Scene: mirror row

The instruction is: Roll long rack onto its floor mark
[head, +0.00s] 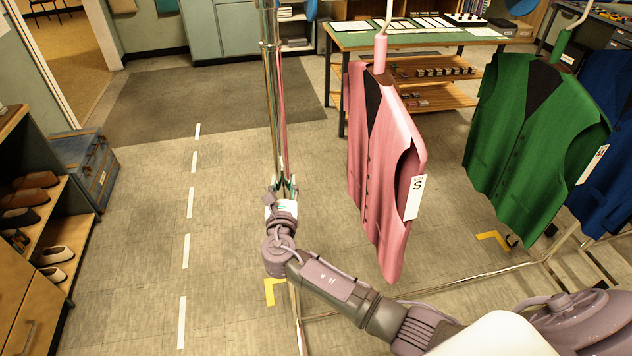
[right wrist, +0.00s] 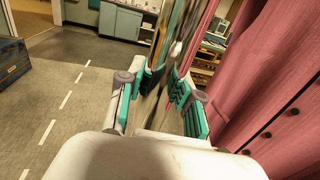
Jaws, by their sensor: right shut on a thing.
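The long rack (head: 271,95) is a chrome frame with a tall upright at its left end and low rails near the floor. It carries a pink vest (head: 378,175), a green vest (head: 535,145) and a blue vest (head: 612,140). My right gripper (head: 283,187) is shut around the upright; in the right wrist view, its green pads (right wrist: 160,95) sit on either side of the metal. Yellow corner marks lie on the floor, one near the rack's left end (head: 275,291) and one under the green vest (head: 495,239). My left gripper is out of view.
A dashed white line (head: 189,203) runs along the floor at left, with clear floor around it. A shoe shelf (head: 45,235) and blue chest (head: 88,168) stand at the left edge. A dark mat (head: 200,98) and green-topped table (head: 410,36) are behind.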

